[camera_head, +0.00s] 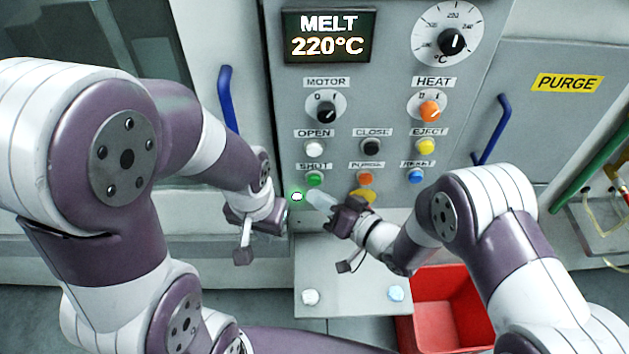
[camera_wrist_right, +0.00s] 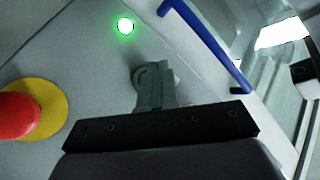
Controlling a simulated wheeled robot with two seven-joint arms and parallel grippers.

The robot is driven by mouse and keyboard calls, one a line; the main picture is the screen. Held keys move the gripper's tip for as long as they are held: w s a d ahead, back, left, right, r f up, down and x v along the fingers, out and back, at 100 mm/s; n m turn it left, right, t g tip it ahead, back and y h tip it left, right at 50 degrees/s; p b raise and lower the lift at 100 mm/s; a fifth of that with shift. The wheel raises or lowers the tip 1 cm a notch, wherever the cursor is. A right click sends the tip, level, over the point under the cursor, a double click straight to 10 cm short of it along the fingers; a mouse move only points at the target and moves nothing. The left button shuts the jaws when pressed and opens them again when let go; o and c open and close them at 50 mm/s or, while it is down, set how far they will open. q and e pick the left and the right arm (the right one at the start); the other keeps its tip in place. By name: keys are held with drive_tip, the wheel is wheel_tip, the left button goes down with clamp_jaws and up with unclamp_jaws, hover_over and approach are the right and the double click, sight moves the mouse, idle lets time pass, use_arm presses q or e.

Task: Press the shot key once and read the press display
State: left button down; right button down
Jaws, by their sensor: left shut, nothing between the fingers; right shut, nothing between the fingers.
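The press display (camera_head: 328,36) at the top of the panel reads MELT 220°C. The green shot key (camera_head: 314,178) sits under its SHOT label in the head view. My right gripper (camera_head: 311,195) is shut and empty, its pale fingertips just below the shot key and beside a lit green lamp (camera_head: 297,196). In the right wrist view the shut fingers (camera_wrist_right: 155,85) overlap a round grey shape on the panel; I cannot tell what it is or whether they touch. My left gripper (camera_head: 284,215) is shut and empty, low and left of the lamp.
Orange purge (camera_head: 365,178) and blue reset (camera_head: 415,176) keys are right of the shot key. A red emergency stop (camera_wrist_right: 18,115) on yellow is close to my right gripper. Blue handles (camera_head: 227,98) (camera_head: 492,130) flank the panel. A red bin (camera_head: 447,285) stands below.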

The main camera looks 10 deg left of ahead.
drive_tip(key=shift+w, duration=0.1)
idle(0.6)
drive_tip(key=shift+w+a, duration=0.1)
drive_tip(key=shift+w, duration=0.2)
drive_tip(key=shift+w+a, duration=0.15)
drive_tip(key=shift+w, duration=0.3)
idle(0.6)
drive_tip(key=shift+s, duration=0.1)
drive_tip(key=shift+s+d, duration=0.25)
drive_tip(key=shift+s, duration=0.5)
drive_tip(key=s, duration=0.2)
drive_tip(key=s+d+p, duration=0.1)
drive_tip(key=s, duration=0.1)
drive_tip(key=shift+s+d, duration=0.2)
drive_tip(key=shift+s, duration=0.2)
